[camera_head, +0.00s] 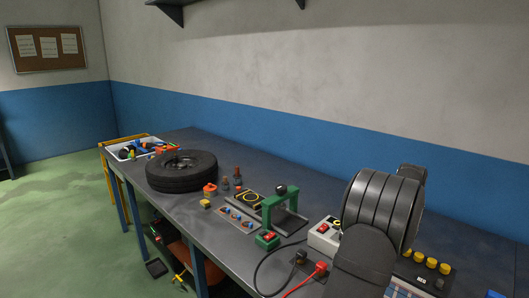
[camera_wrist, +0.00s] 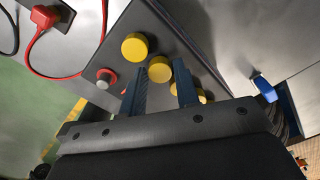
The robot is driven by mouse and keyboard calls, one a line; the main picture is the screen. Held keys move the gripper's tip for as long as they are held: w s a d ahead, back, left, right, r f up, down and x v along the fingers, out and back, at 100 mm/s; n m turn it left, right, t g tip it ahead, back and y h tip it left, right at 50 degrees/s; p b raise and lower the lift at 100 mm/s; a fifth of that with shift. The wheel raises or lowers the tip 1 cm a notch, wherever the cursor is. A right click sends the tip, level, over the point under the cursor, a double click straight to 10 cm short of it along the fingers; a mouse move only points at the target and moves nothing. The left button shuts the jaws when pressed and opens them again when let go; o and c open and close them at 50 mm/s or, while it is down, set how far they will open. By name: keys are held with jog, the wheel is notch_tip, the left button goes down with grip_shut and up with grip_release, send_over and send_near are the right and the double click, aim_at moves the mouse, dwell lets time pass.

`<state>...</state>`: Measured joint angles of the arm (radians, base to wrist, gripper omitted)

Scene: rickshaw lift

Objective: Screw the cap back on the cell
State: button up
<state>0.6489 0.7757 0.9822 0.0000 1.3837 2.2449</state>
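A dark battery-like case (camera_wrist: 112,55) in the wrist view carries a diagonal row of several yellow caps; one cap (camera_wrist: 135,46) is plain in view and another cap (camera_wrist: 160,68) shows between my fingers. Further caps are partly hidden behind the right finger. The row of yellow caps (camera_head: 432,263) also shows at the lower right of the head view. I cannot make out an uncapped cell. My gripper (camera_wrist: 159,66) is open over the case, with two dark blue fingers apart and no clear contact. In the head view my arm hides it.
A red clamp (camera_wrist: 43,20) with a red cable lies beside the case. A red knob with a pale ring (camera_wrist: 106,78) sits near the left finger. A blue item (camera_wrist: 263,86) lies to the right. A tyre (camera_head: 182,171) and a green press (camera_head: 282,205) stand along the bench (camera_head: 225,240).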

jog(key=n, duration=1.2)
jog(key=shift+n, duration=0.3)
jog(key=c, duration=0.4)
jog(key=shift+c, duration=0.2)
jog(key=m, duration=0.5)
jog(key=shift+m, duration=0.4)
jog(key=m, duration=0.7)
